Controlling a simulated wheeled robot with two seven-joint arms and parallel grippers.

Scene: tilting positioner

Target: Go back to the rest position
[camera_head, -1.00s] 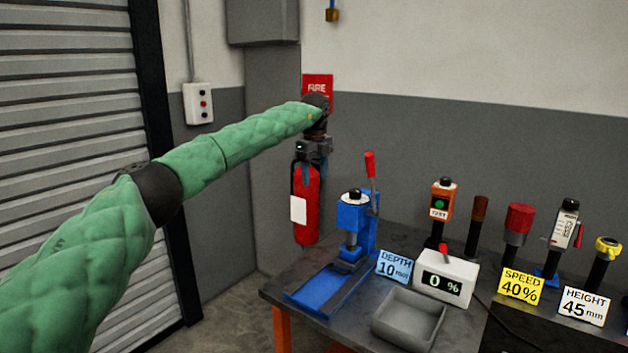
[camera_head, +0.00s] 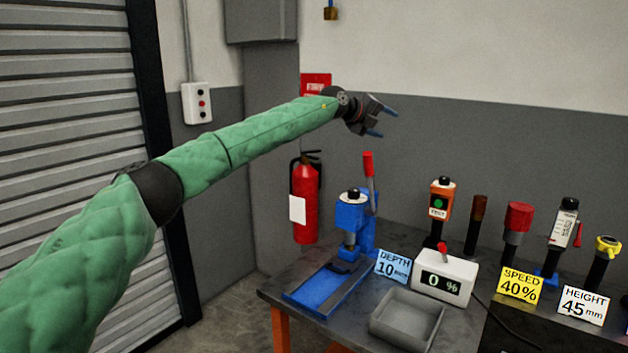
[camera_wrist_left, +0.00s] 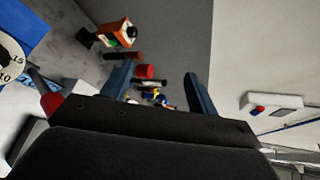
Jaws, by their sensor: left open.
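My left gripper (camera_head: 384,121) is at the end of the green-sleeved left arm in the head view. It is open and empty, in the air above and behind the blue press, pointing to the right. Its two blue-grey fingers stand apart in the left wrist view (camera_wrist_left: 157,88), with nothing between them. The blue press (camera_head: 352,215) stands on the dark table (camera_head: 270,292), its red-tipped lever (camera_head: 369,165) upright just below the gripper in the picture. My right gripper does not show.
A fire extinguisher (camera_head: 305,203) hangs on the wall. On the table are a grey tray (camera_head: 408,318), a white percent display (camera_head: 445,276), an orange box with a green button (camera_head: 440,200), a red-topped post (camera_head: 517,220) and label cards. The air above the table is clear.

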